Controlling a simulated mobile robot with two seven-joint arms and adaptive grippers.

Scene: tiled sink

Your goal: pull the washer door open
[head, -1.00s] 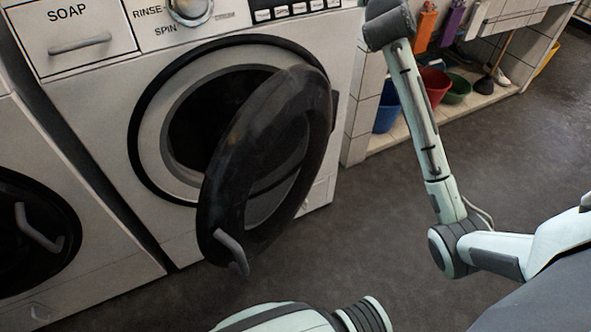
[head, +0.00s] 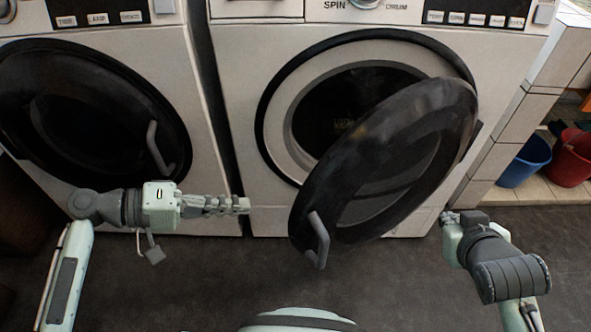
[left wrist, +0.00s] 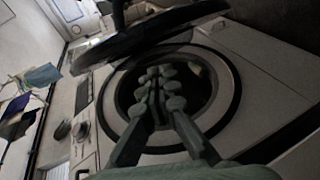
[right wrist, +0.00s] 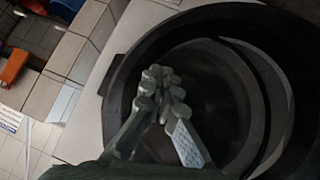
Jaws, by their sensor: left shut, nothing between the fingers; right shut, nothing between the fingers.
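The washer door (head: 385,165) is a dark round door with a grey bar handle (head: 319,240) near its lower left edge. It stands swung out from the white washer (head: 235,130), hinged at the right, and the dark drum opening (head: 345,105) shows behind it. My left gripper (head: 246,205) is shut and empty, left of the door and apart from its handle. My right gripper (head: 449,217) is shut and empty, just right of the door's lower part. The left wrist view shows the left fingers (left wrist: 165,85) before the round opening. The right wrist view shows the right fingers (right wrist: 160,85) before the dark door.
A second washer with a closed dark door (head: 90,110) stands at the left. A blue bucket (head: 526,160) and a red bucket (head: 572,158) stand on a tiled ledge at the right. The dark floor in front is clear.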

